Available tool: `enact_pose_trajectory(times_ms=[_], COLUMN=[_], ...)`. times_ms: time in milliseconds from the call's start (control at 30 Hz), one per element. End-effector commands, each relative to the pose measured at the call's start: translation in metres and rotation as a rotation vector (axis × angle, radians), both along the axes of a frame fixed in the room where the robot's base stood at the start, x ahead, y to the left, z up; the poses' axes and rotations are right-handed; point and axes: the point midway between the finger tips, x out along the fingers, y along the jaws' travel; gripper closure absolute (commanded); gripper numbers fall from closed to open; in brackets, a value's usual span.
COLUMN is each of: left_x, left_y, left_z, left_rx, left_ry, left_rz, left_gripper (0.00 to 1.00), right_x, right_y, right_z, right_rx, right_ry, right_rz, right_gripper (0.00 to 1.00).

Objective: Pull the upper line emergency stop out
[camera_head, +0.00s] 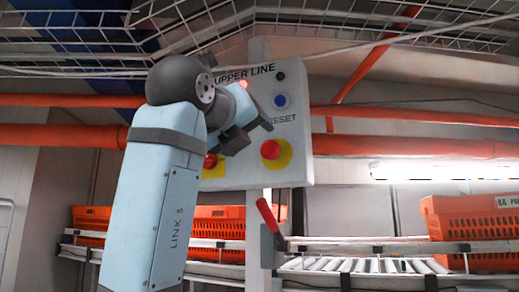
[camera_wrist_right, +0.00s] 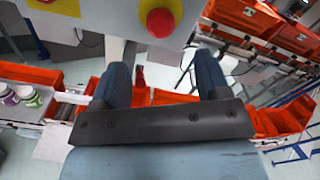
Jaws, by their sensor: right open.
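A pale control panel (camera_head: 300,165) labelled "UPPER LINE" hangs on a post in the head view. A red mushroom button (camera_head: 270,150) on a yellow plate sits at its lower right; it also shows in the right wrist view (camera_wrist_right: 160,20). A second red button (camera_head: 210,161) on yellow at lower left is partly hidden behind my right arm. I cannot tell whether either button is in or out. My right gripper (camera_head: 252,132) is open and empty in front of the panel, its fingers (camera_wrist_right: 163,72) below the right button in the wrist view. My left gripper is not in view.
The panel also has a blue button (camera_head: 281,100), a black knob (camera_head: 280,76) and a lit red lamp (camera_head: 243,83). A red-handled lever (camera_head: 268,215) is on the post below. Orange totes (camera_head: 470,217) and roller conveyors (camera_head: 360,265) stand behind. Orange pipes (camera_head: 420,143) run across.

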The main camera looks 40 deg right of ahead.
Motion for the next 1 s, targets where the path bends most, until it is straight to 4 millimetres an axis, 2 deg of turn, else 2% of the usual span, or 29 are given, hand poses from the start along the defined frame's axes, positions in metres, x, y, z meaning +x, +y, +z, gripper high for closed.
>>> enact_pose_trajectory(times_ms=[100, 300, 867, 1000], left_x=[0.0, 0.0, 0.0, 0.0], left_y=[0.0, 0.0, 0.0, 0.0], left_z=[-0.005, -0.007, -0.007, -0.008], left_rx=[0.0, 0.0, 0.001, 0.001], left_ry=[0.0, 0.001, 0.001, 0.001], left_rz=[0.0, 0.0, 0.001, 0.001], left_gripper=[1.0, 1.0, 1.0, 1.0], right_x=[-0.009, -0.016, -0.017, -0.002], right_y=[0.017, 0.03, 0.031, 0.028], right_z=[-0.001, 0.0, 0.0, -0.015], right_rx=[-0.001, 0.001, 0.0, -0.02], right_ry=[0.0, 0.0, 0.001, 0.062], right_rz=[0.0, 0.0, 0.001, 0.015], right_gripper=[0.3, 0.3, 0.3, 0.3])
